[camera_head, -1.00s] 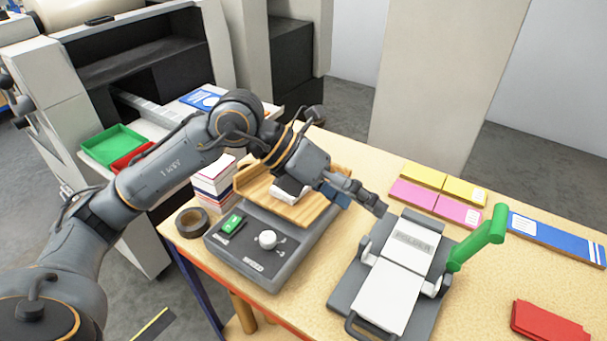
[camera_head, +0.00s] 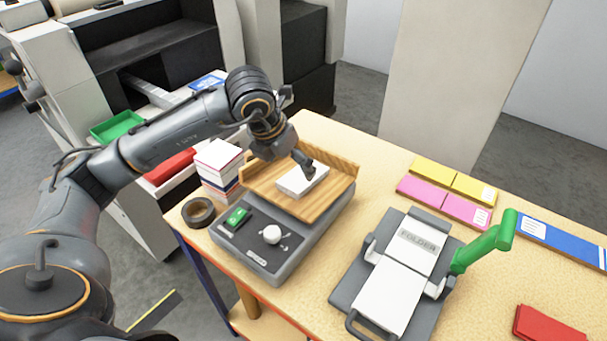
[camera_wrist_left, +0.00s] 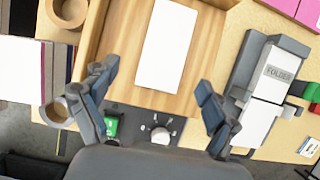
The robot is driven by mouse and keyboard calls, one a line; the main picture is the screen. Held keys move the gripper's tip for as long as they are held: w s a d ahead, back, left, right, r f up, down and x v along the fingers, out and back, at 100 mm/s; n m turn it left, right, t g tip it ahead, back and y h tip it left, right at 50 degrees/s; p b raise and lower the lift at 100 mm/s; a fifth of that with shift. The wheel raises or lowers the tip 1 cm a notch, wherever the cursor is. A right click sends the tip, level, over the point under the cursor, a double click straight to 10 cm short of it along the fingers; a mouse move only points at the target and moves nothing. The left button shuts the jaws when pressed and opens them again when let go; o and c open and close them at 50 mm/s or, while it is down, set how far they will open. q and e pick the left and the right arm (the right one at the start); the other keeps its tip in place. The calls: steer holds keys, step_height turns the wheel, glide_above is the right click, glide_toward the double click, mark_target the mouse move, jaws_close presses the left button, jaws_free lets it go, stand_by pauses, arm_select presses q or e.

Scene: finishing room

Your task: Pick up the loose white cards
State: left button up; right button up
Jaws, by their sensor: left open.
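The loose white cards (camera_head: 297,183) lie as a small neat stack on the wooden tray (camera_head: 284,206) of a grey machine. In the left wrist view the white cards (camera_wrist_left: 167,45) form a long pale block on the wood. My left gripper (camera_head: 308,166) points down over the cards in the head view, its fingers partly hiding the right end of the stack. In the wrist view my left gripper (camera_wrist_left: 157,80) is open and empty, fingers spread wider than the stack, which lies beyond the tips. Whether a finger touches the cards cannot be told. My right gripper is not in view.
The machine's panel has a green switch (camera_head: 237,217) and a white knob (camera_head: 272,235). A taller card stack (camera_head: 219,158) and a tape roll (camera_head: 199,212) stand left. A folder device (camera_head: 392,290) with a green handle (camera_head: 487,243) stands right. Pink and yellow pads (camera_head: 440,203) lie behind it.

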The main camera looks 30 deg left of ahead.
mark_target(299, 179)
arm_select(q)
steer(key=shift+w+d+f+p, duration=0.1)
steer(key=shift+f+p, duration=0.2)
steer(key=p+x, duration=0.1)
steer(key=x, duration=0.2)
steer(key=shift+d+f+p, duration=0.2)
steer(key=shift+f+p, duration=0.05)
steer(key=shift+p, duration=0.15)
steer(key=shift+w+f, duration=0.25)
steer(key=shift+f, duration=0.25)
steer(key=c, duration=1.4)
